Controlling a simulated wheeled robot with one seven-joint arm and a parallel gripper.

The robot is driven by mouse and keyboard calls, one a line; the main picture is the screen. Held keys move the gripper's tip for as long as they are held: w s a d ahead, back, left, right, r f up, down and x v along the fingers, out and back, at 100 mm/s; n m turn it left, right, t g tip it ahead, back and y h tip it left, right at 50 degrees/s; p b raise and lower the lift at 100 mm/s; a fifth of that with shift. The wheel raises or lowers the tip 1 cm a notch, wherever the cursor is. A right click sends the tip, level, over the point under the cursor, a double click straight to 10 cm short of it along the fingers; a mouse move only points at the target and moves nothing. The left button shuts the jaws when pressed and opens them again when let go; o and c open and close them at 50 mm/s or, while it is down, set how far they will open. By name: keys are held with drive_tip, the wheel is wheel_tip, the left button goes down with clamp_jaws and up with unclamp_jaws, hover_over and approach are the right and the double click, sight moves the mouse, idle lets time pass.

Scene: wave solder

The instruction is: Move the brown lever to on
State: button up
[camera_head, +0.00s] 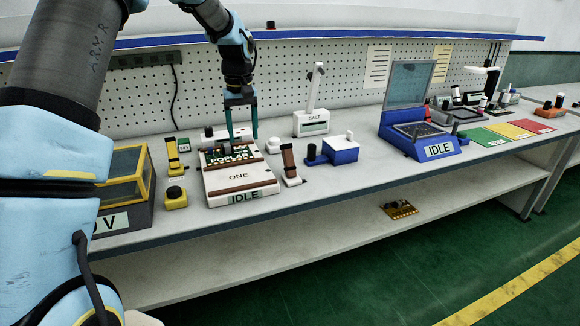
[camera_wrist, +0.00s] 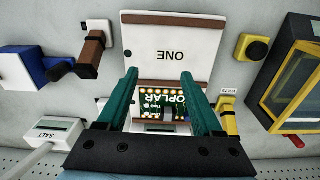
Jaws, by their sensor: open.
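The brown lever (camera_head: 288,158) stands on a small white base on the bench, just right of the white machine (camera_head: 240,182) labelled ONE and IDLE. In the wrist view the brown lever (camera_wrist: 92,52) shows at the upper left, beside the machine (camera_wrist: 172,52). I cannot tell which of its positions is on. My gripper (camera_head: 241,137) is open and empty, pointing down above the back of the machine, left of the lever and apart from it. In the wrist view its teal fingers (camera_wrist: 160,75) stand either side of a green circuit board (camera_wrist: 163,103) marked POPLAR.
A yellow lever (camera_head: 173,155) and yellow button (camera_head: 176,196) stand left of the machine. Behind are the SALT device (camera_head: 311,122) and a pegboard. A blue laptop-like unit (camera_head: 420,138) stands farther right.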

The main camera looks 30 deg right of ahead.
approach(288, 162)
drive_tip(key=shift+w+d+f+b, duration=0.15)
drive_tip(key=shift+w+d, duration=0.1)
drive_tip(key=shift+w, duration=0.15)
drive_tip(key=shift+w+d+b, duration=0.15)
drive_tip(key=shift+w+d, duration=0.15)
drive_tip(key=shift+w, duration=0.1)
wheel_tip(288, 162, down, 11)
drive_tip(key=p, duration=0.2)
drive_tip(key=shift+r+p, duration=0.2)
drive_tip(key=shift+p, duration=0.15)
clamp_jaws()
idle(0.4)
